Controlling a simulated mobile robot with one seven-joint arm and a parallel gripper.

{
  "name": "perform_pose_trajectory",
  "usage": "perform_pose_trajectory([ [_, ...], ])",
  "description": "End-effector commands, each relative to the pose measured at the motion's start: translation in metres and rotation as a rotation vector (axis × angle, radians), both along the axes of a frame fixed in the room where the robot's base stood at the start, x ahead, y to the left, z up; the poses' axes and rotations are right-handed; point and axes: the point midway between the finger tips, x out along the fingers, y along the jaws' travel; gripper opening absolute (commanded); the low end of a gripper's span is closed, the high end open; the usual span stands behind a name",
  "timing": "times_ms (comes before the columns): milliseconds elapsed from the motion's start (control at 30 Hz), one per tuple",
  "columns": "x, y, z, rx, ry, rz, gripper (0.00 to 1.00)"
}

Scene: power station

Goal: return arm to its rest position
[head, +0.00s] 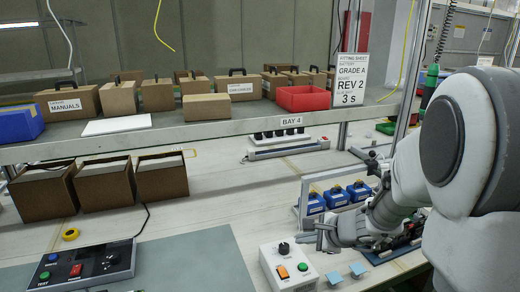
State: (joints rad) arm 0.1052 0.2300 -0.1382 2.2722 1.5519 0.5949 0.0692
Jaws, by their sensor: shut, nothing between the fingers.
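My arm (410,175) reaches in from the right side of the head view, bent, with its forearm low over the workbench (180,222). My gripper (312,232) is at its end, pointing left, shut and empty. It sits just right of and slightly above a white control box (288,266) with a black knob, an orange switch and a green button. I cannot tell whether the fingers touch the box. Several blue units (334,197) stand in a pale frame behind the wrist. The arm partly hides a dark rack (405,243) of parts.
A shelf (200,131) with cases and a red bin (303,99) runs across above the bench. Brown boxes (103,184) stand at left. A dark control panel (88,264) is front left. The grey mat (195,262) is clear.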

Motion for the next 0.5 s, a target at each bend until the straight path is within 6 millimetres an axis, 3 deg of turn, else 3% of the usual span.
perform_pose_trajectory([
  [33,-0.009,0.011,0.025,-0.033,-0.035,0.078,0.00],
  [200,-0.055,0.041,0.082,-0.190,-0.130,0.374,0.00],
  [333,-0.094,0.053,0.114,-0.335,-0.190,0.586,0.00],
  [500,-0.146,0.054,0.146,-0.558,-0.247,0.838,0.00],
])
